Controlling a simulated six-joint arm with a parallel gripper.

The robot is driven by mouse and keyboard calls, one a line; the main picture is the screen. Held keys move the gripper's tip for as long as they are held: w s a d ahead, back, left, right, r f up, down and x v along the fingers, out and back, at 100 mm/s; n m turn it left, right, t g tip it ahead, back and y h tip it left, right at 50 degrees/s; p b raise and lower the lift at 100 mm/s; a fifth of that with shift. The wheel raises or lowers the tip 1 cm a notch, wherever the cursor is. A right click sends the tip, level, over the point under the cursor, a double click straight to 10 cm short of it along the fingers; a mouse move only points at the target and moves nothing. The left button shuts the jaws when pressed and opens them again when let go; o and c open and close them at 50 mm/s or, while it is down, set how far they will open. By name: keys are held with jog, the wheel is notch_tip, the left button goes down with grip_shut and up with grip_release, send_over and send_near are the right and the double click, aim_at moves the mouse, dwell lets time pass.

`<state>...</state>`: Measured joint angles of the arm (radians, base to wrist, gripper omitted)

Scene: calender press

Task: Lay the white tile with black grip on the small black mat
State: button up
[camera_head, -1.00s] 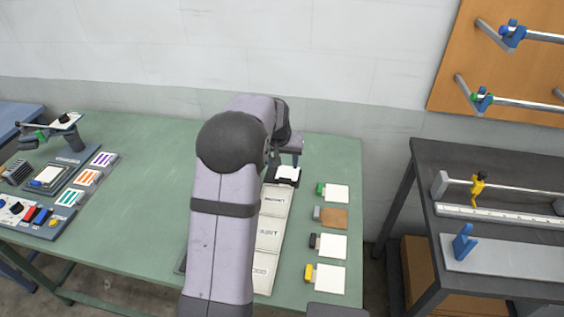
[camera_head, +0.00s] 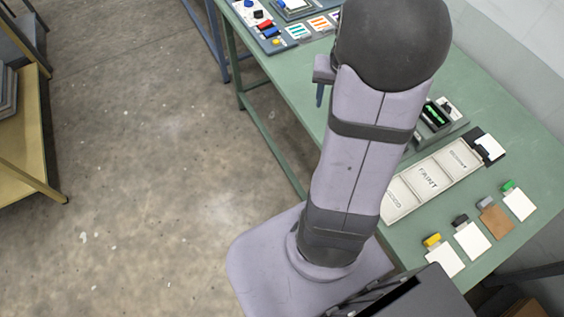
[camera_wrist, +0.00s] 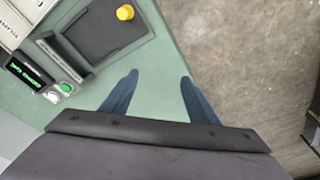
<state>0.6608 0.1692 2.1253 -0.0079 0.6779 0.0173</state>
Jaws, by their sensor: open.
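The white tile with black grip (camera_head: 472,240) lies on the green table, in a row of tiles at the lower right of the head view. A small black mat (camera_head: 474,132) lies beyond the labelled tray, and a white square piece (camera_head: 490,147) shows on it. I cannot tell whether that piece is a separate tile. My gripper (camera_head: 320,95) is partly hidden by my arm, near the table's front edge and far from the row. In the wrist view my gripper (camera_wrist: 160,76) is open, with nothing between its blue fingers.
Tiles with yellow (camera_head: 432,240), grey (camera_head: 486,202) and green (camera_head: 508,186) grips lie close by in the row. A labelled tray (camera_head: 433,180) lies beside them. The wrist view shows a dark tray (camera_wrist: 85,48) with a yellow knob (camera_wrist: 125,13) and a green-lit device (camera_wrist: 27,75).

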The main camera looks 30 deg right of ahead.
jog(key=s+a+f+n, duration=0.1)
jog(key=s+a+n, duration=0.3)
jog(key=a, duration=0.7)
jog(key=s+a+f+n+g+y, duration=0.1)
jog(key=s+a+n, duration=0.2)
jog(key=a, duration=0.9)
jog(key=shift+s+n+g, duration=0.3)
jog(key=shift+s+n, duration=0.1)
jog(key=shift+o, duration=0.5)
jog(key=shift+a+f, duration=0.1)
